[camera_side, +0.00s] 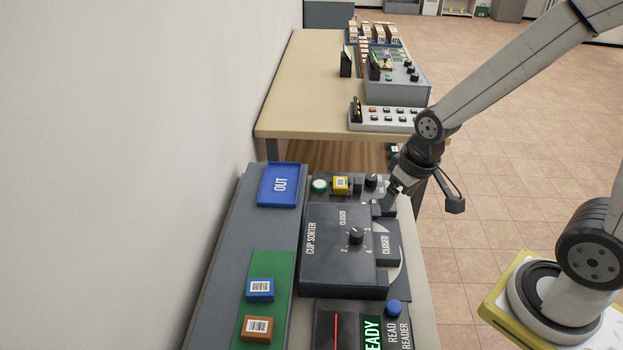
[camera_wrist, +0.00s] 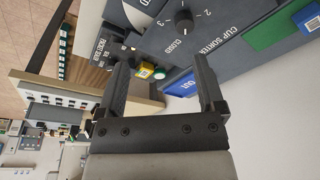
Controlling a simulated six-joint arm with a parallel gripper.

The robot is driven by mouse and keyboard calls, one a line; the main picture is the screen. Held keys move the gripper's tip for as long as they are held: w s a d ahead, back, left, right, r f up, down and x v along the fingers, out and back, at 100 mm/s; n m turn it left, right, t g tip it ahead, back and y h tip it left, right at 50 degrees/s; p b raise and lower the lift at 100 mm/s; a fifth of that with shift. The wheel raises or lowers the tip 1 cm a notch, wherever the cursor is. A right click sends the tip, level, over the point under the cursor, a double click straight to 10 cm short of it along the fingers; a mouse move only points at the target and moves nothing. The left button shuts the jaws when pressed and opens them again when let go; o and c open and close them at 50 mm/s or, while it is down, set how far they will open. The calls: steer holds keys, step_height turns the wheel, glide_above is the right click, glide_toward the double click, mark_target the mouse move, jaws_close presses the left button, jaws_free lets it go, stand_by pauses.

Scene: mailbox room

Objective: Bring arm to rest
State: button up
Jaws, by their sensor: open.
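My arm reaches in from the right in the side view. My gripper (camera_side: 392,197) hangs just above the right side of the dark cup sorter (camera_side: 325,265), near its far edge. In the wrist view my gripper (camera_wrist: 152,62) has its two dark fingers spread wide, with nothing between them that they hold. The cup sorter (camera_wrist: 205,25) lies beyond the fingertips there, with its knob and numbers showing. From these views I cannot tell whether a fingertip touches the sorter.
A blue OUT tray (camera_side: 280,185) lies left of the sorter. A blue block (camera_side: 260,289) and a brown block (camera_side: 256,328) sit on a green mat (camera_side: 270,265). A reader (camera_side: 350,328) stands in front. A beige table (camera_side: 305,85) with devices stands behind. Open floor lies right.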

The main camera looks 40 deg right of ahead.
steer(key=shift+s+a+f+n, duration=0.1)
steer(key=shift+s+a+n, duration=0.05)
steer(key=shift+s, duration=0.3)
steer(key=shift+s+a+n, duration=0.1)
steer(key=shift+s+n, duration=0.05)
steer(key=shift+s, duration=0.25)
